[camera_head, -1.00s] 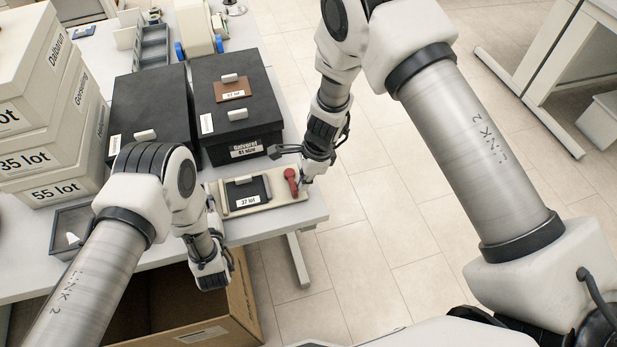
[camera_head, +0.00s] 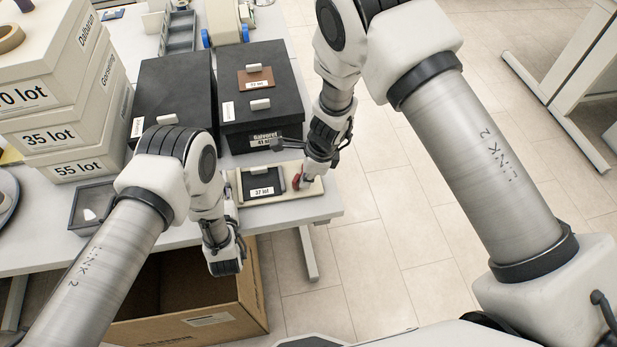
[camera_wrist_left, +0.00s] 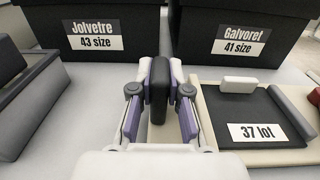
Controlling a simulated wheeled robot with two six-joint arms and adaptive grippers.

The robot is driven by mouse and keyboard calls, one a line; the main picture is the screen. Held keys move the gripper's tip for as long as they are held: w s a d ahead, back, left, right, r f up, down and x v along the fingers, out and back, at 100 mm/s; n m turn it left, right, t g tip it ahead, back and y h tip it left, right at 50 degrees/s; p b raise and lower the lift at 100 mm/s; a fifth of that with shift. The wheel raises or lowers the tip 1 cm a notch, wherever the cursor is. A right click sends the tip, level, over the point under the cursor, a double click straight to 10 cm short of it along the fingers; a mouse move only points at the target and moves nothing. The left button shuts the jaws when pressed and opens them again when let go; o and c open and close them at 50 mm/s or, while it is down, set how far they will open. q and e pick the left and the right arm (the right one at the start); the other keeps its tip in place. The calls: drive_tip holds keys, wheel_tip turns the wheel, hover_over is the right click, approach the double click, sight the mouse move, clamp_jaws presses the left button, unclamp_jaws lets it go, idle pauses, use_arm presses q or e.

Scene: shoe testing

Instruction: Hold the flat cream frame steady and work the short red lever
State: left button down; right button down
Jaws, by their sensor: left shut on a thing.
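The flat cream frame (camera_head: 312,187) lies near the table's front edge, with a black panel (camera_head: 262,182) labelled "37 lot" on it. The frame also shows at the right of the left wrist view (camera_wrist_left: 205,92). The short red lever (camera_head: 297,178) stands at the frame's right end, partly covered by my right gripper (camera_head: 306,178). That gripper points down at the lever; its fingertip gap is hidden. My left gripper (camera_wrist_left: 158,88) is shut on a dark upright piece (camera_wrist_left: 158,95) beside the frame's left edge. I cannot tell whether this piece belongs to the frame.
Two black shoe boxes (camera_head: 172,95) (camera_head: 285,88) stand behind the frame. Cream lot boxes (camera_head: 62,150) are stacked at the left, with a small dark tray (camera_head: 88,225) in front. An open cardboard box (camera_head: 255,285) stands below the table edge.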

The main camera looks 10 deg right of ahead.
use_arm(q)
drive_tip(key=shift+d, duration=0.1)
idle(0.3)
use_arm(e)
drive_tip(key=shift+w+d, duration=0.55)
drive_tip(key=shift+s+d, duration=0.3)
drive_tip(key=shift+d, duration=0.15)
drive_tip(key=s+d, duration=0.1)
drive_tip(key=d, duration=0.1)
drive_tip(key=shift+s+d+r, duration=0.35)
drive_tip(key=shift+s, duration=0.05)
use_arm(q)
drive_tip(key=c, duration=1.1)
unclamp_jaws()
drive_tip(key=shift+o, duration=0.2)
use_arm(e)
drive_tip(key=v, duration=0.9)
drive_tip(key=shift+s+a, duration=0.25)
drive_tip(key=shift+s, duration=0.05)
use_arm(q)
drive_tip(key=shift+f, duration=0.1)
use_arm(e)
drive_tip(key=shift+s+r, duration=0.1)
